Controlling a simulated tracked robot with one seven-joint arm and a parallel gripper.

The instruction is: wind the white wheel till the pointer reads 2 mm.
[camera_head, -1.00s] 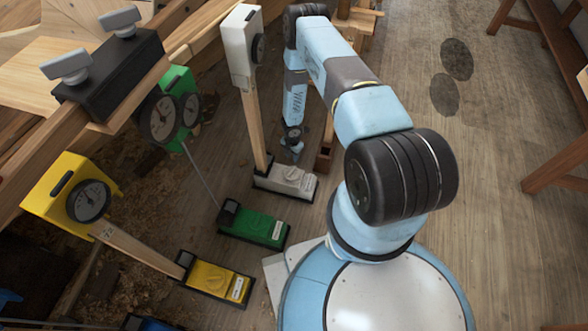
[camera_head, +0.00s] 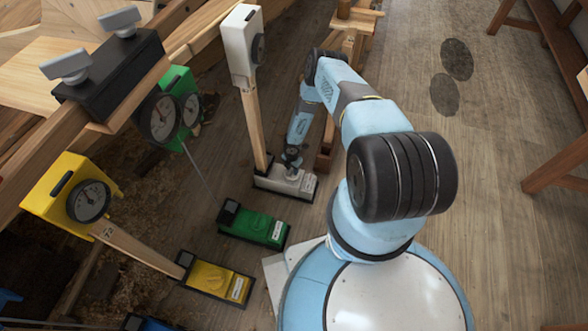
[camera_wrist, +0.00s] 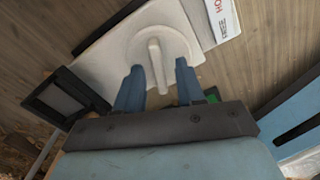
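The white unit (camera_head: 270,182) stands on the floor at the foot of a wooden post, below a white gauge box (camera_head: 241,45) whose dial faces away to the right, so its reading is hidden. In the wrist view the white wheel (camera_wrist: 168,42) is a round disc with a raised bar (camera_wrist: 156,66) across it, set on the white unit (camera_wrist: 100,52). My gripper (camera_wrist: 157,75) is open, its two blue fingers apart. The near end of the bar lies between the fingertips, with gaps on both sides. In the head view my gripper (camera_head: 293,172) is over the white unit.
A green unit (camera_head: 252,225) and a yellow unit (camera_head: 215,277) stand on the floor nearby. Their gauge boxes, green (camera_head: 178,82) and yellow (camera_head: 62,178), are at the left. Floor farther right is open.

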